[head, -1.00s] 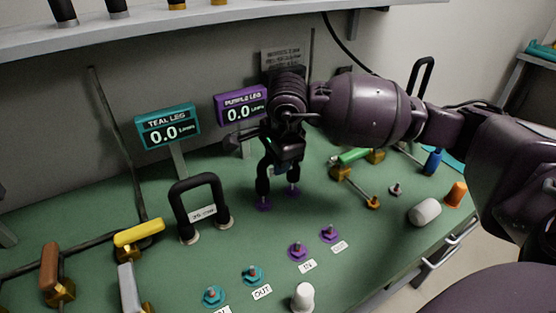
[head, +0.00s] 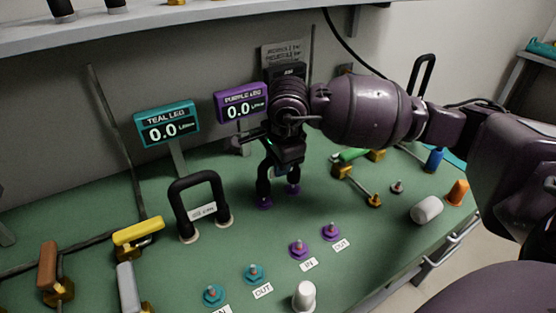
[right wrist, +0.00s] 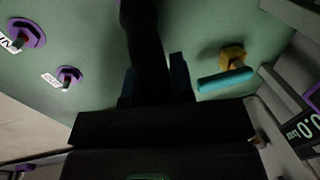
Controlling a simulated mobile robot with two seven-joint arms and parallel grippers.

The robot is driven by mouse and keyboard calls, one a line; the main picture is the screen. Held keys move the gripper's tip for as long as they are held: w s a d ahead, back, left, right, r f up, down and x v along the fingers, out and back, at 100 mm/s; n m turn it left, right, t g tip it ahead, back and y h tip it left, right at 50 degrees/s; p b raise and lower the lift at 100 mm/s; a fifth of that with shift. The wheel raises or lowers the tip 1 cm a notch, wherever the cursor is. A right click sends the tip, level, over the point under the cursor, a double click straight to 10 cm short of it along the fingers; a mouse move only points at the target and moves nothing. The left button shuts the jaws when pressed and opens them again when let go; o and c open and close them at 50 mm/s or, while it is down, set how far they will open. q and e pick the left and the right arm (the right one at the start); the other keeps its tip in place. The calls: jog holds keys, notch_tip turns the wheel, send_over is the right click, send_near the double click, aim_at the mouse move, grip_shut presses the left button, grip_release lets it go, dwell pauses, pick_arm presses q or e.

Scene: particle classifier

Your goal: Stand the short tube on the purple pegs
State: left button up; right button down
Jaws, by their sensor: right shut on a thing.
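The short tube (head: 264,187) is a black upside-down U with purple ends, at the middle of the bench in the head view. My right gripper (head: 281,169) is shut on its upper part. The tube is upright, and its ends are at or just above the green surface; I cannot tell if they touch. The two purple pegs (head: 299,249) (head: 331,231), labelled IN and OUT, stand bare nearer the front edge. In the right wrist view, the dark tube (right wrist: 145,45) runs up between the fingers, with the purple pegs (right wrist: 68,76) (right wrist: 22,35) at left. My left gripper is not in view.
A black tube with white ends (head: 181,205) stands left of the held tube. Teal pegs (head: 213,294) (head: 254,273) and a white cylinder (head: 304,296) are near the front. A yellow-handled valve (head: 138,232) is at left. Bench between tube and purple pegs is clear.

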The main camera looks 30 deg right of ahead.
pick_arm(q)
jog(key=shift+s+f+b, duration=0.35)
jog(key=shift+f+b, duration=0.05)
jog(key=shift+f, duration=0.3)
pick_arm(e)
jog(key=shift+f, duration=1.1)
jog(key=c, duration=0.9)
grip_release()
jog(key=r, duration=0.2)
jog(key=r+p, duration=0.1)
jog(key=r, duration=0.1)
jog(key=shift+s+r, duration=0.1)
jog(key=shift+s, duration=0.2)
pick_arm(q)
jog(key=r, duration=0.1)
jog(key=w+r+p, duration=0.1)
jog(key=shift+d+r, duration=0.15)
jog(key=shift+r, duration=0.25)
pick_arm(e)
notch_tip(320, 180, up, 6)
jog(key=s, duration=0.1)
jog(key=shift+s+r, duration=0.2)
jog(key=shift+s, duration=0.1)
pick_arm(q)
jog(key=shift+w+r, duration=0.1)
pick_arm(e)
jog(key=shift+a, duration=0.1)
